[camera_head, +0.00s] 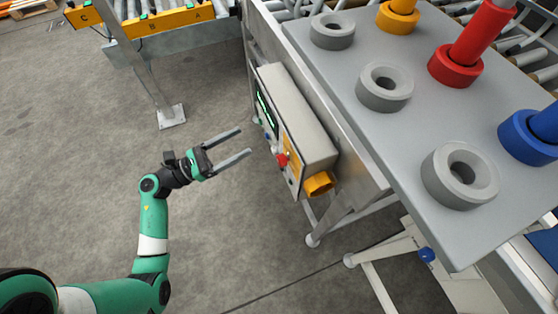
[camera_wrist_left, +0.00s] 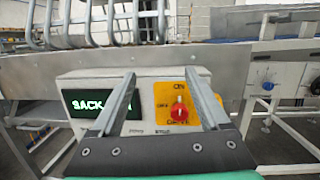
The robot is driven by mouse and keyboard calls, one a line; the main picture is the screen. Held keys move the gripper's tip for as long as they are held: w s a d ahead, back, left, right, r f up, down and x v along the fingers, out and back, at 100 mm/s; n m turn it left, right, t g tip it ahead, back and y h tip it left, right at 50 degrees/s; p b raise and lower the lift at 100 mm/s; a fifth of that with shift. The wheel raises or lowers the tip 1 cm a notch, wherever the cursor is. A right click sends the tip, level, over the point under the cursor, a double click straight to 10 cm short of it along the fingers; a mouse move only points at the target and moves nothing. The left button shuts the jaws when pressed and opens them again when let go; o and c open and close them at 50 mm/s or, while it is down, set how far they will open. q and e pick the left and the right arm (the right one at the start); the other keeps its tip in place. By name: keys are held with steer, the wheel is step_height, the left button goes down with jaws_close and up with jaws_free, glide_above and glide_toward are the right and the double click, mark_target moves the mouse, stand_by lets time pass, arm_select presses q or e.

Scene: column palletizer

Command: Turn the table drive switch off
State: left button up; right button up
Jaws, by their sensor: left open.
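A grey control box (camera_head: 300,115) hangs on the side of the table frame. On its front is a red rotary knob (camera_head: 282,160) on a yellow plate, beside a lit green display. In the left wrist view the red knob (camera_wrist_left: 179,112) shows between the fingers, nearer the right one; the plate's lettering is too small to read surely. My left gripper (camera_head: 246,141) is open and empty, its fingers pointing at the box front, short of the knob. A blue knob (camera_wrist_left: 268,86) sits on another panel at the right. My right gripper is not in view.
A grey table top (camera_head: 330,75) with grey rings and yellow, red and blue columns is above right. A yellow piece (camera_head: 319,184) juts from the box's near end. Roller conveyors are at the back. The floor around my left arm is clear.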

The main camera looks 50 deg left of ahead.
arm_select(q)
steer(key=m+g+b, duration=0.1)
steer(key=g+b, duration=0.1)
glide_toward(278, 161)
steer(key=s+a, duration=0.1)
steer(key=s, duration=0.1)
steer(key=shift+g+h, duration=0.3)
steer(key=shift+h, duration=0.1)
steer(key=b+x, duration=0.1)
steer(key=x, duration=1)
steer(key=shift+w+r, duration=0.15)
steer(key=shift+w, duration=0.25)
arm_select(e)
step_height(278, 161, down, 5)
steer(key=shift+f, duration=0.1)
arm_select(q)
jaws_close()
